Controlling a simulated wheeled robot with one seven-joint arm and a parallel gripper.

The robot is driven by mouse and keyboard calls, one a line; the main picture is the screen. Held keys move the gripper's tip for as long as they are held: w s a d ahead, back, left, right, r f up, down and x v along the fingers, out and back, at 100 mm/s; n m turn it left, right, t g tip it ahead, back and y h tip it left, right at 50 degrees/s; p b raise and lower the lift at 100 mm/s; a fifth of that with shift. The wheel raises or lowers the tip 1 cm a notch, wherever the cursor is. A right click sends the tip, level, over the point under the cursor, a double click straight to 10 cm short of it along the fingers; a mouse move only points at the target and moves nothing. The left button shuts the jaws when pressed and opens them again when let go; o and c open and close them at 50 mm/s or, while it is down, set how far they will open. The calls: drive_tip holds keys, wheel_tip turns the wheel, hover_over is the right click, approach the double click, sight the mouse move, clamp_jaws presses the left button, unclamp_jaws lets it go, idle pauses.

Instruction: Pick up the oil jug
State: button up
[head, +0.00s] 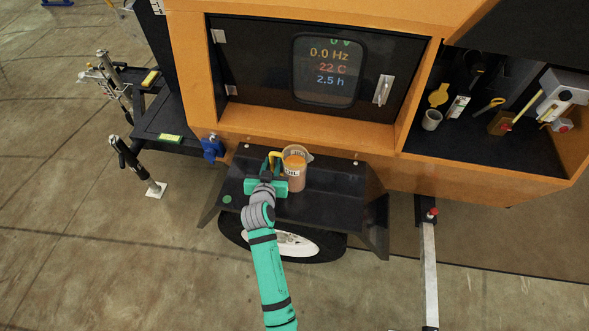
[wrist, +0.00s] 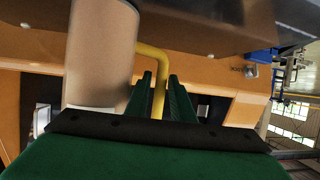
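The oil jug (head: 294,170) is a see-through jug with orange-brown contents, a label reading OIL and a yellow handle on its left. It stands upright on the black fender (head: 330,205) in the head view. My gripper (head: 272,166) is at its handle, left of the jug body. In the wrist view the jug body (wrist: 100,55) shows large at left, and the yellow handle (wrist: 159,80) runs between the two green fingers of my gripper (wrist: 160,78). The fingers are close together on either side of the handle, with little gap visible. The handle's lower part is hidden.
The orange light tower wall with a display panel (head: 325,70) rises behind the fender. An open compartment (head: 470,140) at right holds a cup (head: 432,119) and several tools. A blue hitch part (head: 212,148) is left of the fender. An outrigger leg (head: 429,270) stands at right.

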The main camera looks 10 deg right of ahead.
drive_tip(key=shift+c, duration=0.6)
clamp_jaws()
idle(0.8)
